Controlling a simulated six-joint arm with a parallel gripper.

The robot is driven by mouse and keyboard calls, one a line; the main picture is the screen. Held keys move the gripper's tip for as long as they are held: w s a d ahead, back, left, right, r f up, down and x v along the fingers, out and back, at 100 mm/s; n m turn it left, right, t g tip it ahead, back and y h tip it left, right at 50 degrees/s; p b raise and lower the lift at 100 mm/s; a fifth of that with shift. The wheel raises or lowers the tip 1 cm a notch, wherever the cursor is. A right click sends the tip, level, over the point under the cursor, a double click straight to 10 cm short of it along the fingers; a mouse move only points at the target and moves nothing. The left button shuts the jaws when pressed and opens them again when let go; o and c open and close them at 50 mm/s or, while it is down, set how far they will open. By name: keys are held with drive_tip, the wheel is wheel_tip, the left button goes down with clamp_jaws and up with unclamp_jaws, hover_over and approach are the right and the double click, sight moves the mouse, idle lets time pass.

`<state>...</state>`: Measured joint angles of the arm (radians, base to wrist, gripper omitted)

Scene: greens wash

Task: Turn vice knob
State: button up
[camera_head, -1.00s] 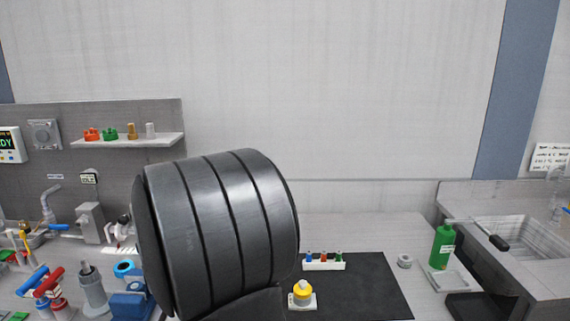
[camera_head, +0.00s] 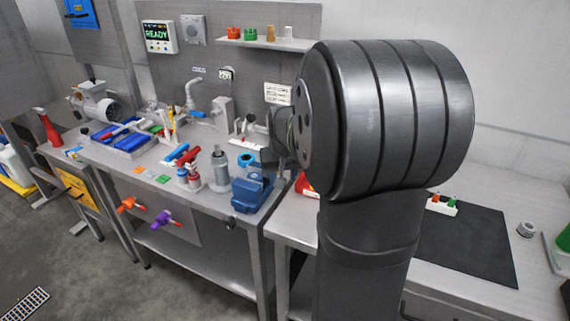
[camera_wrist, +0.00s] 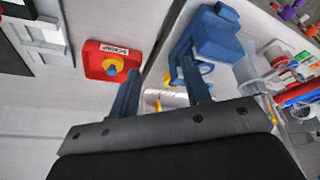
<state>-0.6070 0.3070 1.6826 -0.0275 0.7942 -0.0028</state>
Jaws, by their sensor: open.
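The blue vice (camera_head: 250,190) stands at the front right corner of the left workbench. In the wrist view the blue vice (camera_wrist: 216,36) is at the top, just beyond the right finger. I cannot clearly make out its knob; a small dark round end (camera_head: 230,222) shows below the vice at the bench front. My gripper (camera_wrist: 158,84) is open, with two blue-grey fingers apart and nothing seen between them but the background. In the head view, my large dark arm link hides most of the gripper near the vice's right side.
A grey cylinder (camera_head: 219,170) and red valve handles (camera_head: 188,158) stand left of the vice. Orange (camera_head: 130,205) and purple (camera_head: 162,218) handles stick out of the bench front. A red box (camera_wrist: 104,60) with a yellow-and-blue knob lies left in the wrist view. A black mat (camera_head: 470,245) is at right.

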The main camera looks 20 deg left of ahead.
drive_tip(key=s+a+r+n+g, duration=0.1)
drive_tip(key=s+a+n+g, duration=0.1)
drive_tip(key=s+a+n, duration=0.3)
drive_tip(key=n+g+h, duration=0.2)
drive_tip(key=n, duration=0.4)
approach(227, 217)
drive_tip(key=f, duration=1)
drive_tip(key=shift+s+f, duration=0.2)
drive_tip(key=shift+f, duration=0.05)
drive_tip(key=shift+c, duration=0.4)
drive_tip(key=shift+a, duration=0.1)
clamp_jaws()
drive_tip(key=shift+h, duration=0.4)
drive_tip(key=h, duration=0.4)
drive_tip(key=shift+a+f+h, duration=0.25)
drive_tip(key=shift+a+h, duration=0.05)
drive_tip(key=shift+a, duration=0.05)
drive_tip(key=h, duration=0.5)
drive_tip(key=shift+a+f, duration=0.15)
drive_tip(key=shift+f, duration=0.1)
drive_tip(key=shift+h, duration=0.4)
